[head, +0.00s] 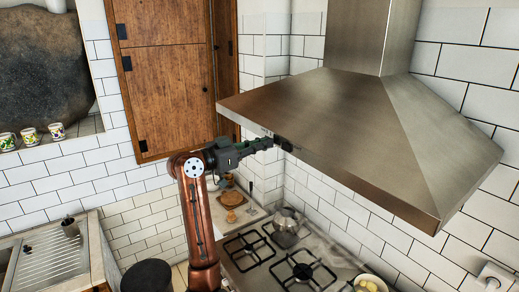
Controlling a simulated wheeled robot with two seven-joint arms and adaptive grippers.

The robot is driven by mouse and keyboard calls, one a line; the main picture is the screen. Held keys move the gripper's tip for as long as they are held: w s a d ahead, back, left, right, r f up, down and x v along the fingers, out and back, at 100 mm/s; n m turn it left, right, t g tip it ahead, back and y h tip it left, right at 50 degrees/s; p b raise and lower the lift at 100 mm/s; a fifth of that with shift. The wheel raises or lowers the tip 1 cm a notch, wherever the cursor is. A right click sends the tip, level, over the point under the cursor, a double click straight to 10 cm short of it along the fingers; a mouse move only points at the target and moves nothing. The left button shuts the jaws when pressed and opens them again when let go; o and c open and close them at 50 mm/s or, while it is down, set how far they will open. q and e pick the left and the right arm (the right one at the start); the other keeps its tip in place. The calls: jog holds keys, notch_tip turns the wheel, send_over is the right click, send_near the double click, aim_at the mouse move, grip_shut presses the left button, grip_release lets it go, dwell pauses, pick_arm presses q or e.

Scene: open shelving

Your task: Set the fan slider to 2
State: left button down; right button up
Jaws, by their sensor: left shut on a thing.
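The steel range hood (330,150) hangs over the stove at the right. My left gripper (277,143) comes in from the left on a copper-coloured arm and reaches the hood's front lower edge, near its left part. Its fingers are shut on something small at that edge. The fan slider is hidden at the fingertips or too small to make out, so its setting cannot be read. My right gripper is not in view.
Below the hood is a gas stove (268,275) with a metal kettle (285,228) and a bowl of yellow food (369,283). A wooden cupboard (172,75) stands behind the arm. A metal sink drainer (48,260) is at lower left.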

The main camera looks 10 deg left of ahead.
pick_arm(q)
jog(key=shift+s+d+r, duration=0.1)
jog(key=shift+s+d, duration=0.1)
jog(key=shift+s, duration=0.05)
jog(key=c, duration=2)
grip_release()
jog(key=shift+c, duration=0.2)
jog(key=v, duration=1.2)
jog(key=shift+w, duration=0.15)
